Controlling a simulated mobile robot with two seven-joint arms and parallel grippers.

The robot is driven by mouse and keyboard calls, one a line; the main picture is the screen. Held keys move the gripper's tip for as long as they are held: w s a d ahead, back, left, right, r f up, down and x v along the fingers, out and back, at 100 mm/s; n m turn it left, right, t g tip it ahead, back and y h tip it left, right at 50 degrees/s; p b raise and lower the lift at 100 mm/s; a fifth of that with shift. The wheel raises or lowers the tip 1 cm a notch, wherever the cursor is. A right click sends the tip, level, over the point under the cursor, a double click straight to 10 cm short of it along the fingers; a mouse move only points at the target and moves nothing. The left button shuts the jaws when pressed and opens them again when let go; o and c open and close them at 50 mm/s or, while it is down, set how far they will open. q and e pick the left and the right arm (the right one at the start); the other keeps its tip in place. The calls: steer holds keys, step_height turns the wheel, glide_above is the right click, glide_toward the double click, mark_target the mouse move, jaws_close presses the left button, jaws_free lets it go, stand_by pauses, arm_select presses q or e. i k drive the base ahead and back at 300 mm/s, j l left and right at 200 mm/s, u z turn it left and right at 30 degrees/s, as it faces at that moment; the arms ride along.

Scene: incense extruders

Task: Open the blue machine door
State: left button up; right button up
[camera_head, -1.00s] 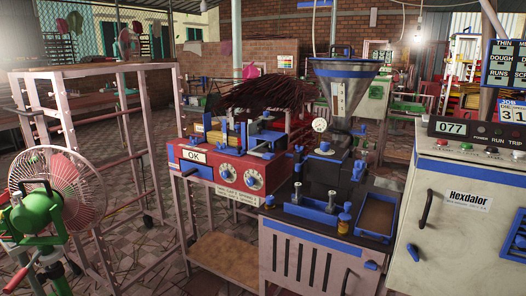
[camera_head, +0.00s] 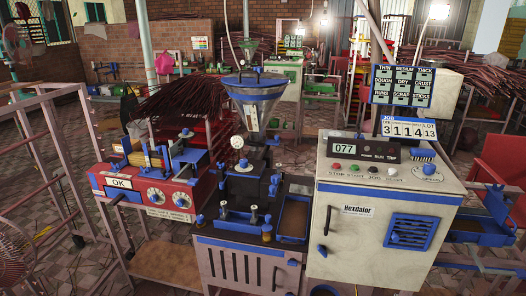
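The blue-trimmed extruder (camera_head: 240,190) stands at the centre, with a steel funnel hopper (camera_head: 256,108) and a round gauge on top. Its base has a pale slatted front door (camera_head: 240,268) with a dark upright handle near the right edge; the door looks shut. To its right is the off-white Hexdalor cabinet (camera_head: 345,262), whose front door looks shut. That door has a black handle (camera_head: 327,220) at the upper left, a second dark and blue latch below, and a blue louvred vent (camera_head: 411,232). Neither of my grippers is in view.
A red machine marked OK (camera_head: 150,188) stands on a rack at the left, with bundled sticks (camera_head: 185,95) behind. A pale metal frame (camera_head: 50,150) and a fan (camera_head: 15,250) are at the far left. A sign board (camera_head: 402,86) rises above the cabinet. Blue trays are at the right.

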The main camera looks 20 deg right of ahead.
mark_target(353, 221)
steer(key=z, duration=1.45)
